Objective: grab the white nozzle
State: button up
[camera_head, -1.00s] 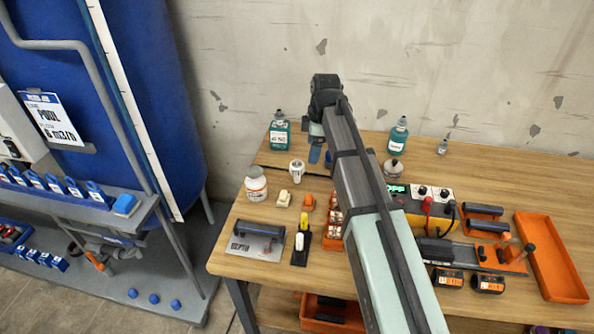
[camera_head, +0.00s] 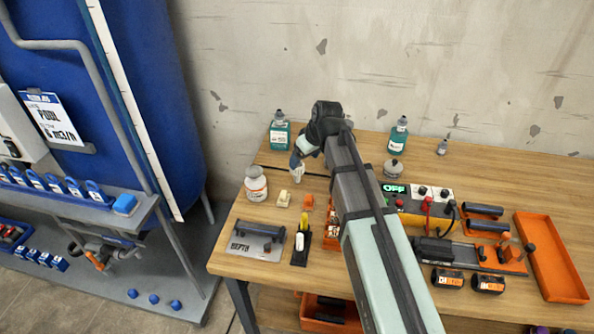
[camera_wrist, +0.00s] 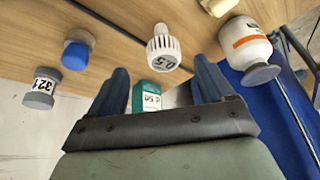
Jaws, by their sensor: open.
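Whether the fingers overlap the nozzle in depth I cannot tell.
A white bottle with an orange label (camera_head: 256,184) stands left of my gripper, and a teal bottle (camera_head: 280,131) behind it. A cream part (camera_head: 283,199) and an orange part (camera_head: 308,202) lie in front. A blue-capped item (camera_wrist: 77,50) shows in the wrist view.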

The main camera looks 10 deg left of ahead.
aim_at(301, 165)
jog(key=x, duration=0.5)
jog(key=shift+s+x, duration=0.15)
jog(key=shift+x, duration=1.2)
jog(key=shift+s+x, duration=0.15)
jog(key=shift+x, duration=1.2)
jog(key=c, duration=1)
